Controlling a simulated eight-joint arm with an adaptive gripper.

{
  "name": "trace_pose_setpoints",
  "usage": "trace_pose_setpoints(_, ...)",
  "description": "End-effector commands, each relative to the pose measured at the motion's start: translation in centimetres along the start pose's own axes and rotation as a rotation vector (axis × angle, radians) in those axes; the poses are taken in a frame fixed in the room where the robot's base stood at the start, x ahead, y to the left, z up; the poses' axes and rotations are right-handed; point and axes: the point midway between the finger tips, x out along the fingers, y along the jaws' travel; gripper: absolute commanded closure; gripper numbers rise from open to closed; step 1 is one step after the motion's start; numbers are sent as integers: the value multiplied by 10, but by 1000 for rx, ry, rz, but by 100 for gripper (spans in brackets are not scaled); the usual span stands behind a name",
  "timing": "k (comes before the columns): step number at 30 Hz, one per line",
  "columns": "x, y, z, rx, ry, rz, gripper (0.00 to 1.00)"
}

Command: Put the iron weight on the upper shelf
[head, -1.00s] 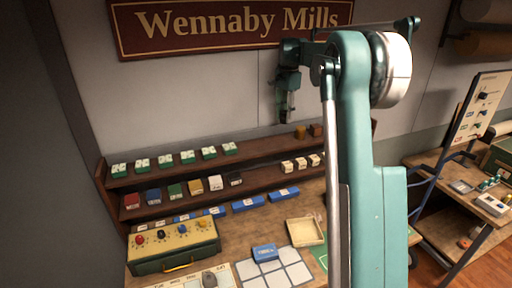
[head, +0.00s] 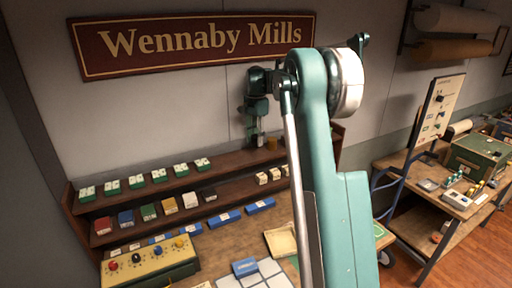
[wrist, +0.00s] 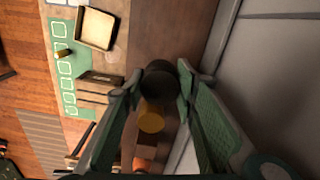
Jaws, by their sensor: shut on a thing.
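The iron weight, a dark round piece (wrist: 158,80), is between my gripper's fingertips (wrist: 160,72) in the wrist view. My gripper is shut on it. In the head view my gripper (head: 257,138) points down over the right part of the upper shelf (head: 226,169), close above the board. The weight is hard to make out there against the dark fingers. I cannot tell whether it touches the board. A yellow-brown cylinder (wrist: 152,120) stands just beside the weight on the shelf; it also shows in the head view (head: 272,143).
A brown-orange block (wrist: 145,160) lies beyond the cylinder. Several green-and-white boxes (head: 160,175) line the upper shelf's left. The lower shelf (head: 225,192) holds coloured boxes. The wall (wrist: 265,60) rises close behind. A shallow tray (head: 281,242) sits on the bench.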

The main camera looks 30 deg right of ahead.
Motion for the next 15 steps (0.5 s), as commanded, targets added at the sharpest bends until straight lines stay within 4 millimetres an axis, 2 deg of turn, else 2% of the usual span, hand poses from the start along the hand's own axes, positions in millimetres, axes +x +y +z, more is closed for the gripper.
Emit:
trace_pose_setpoints(7,6,0,0,0,0,0,95)
trace_pose_setpoints(15,33,0,0,0,0,0,95)
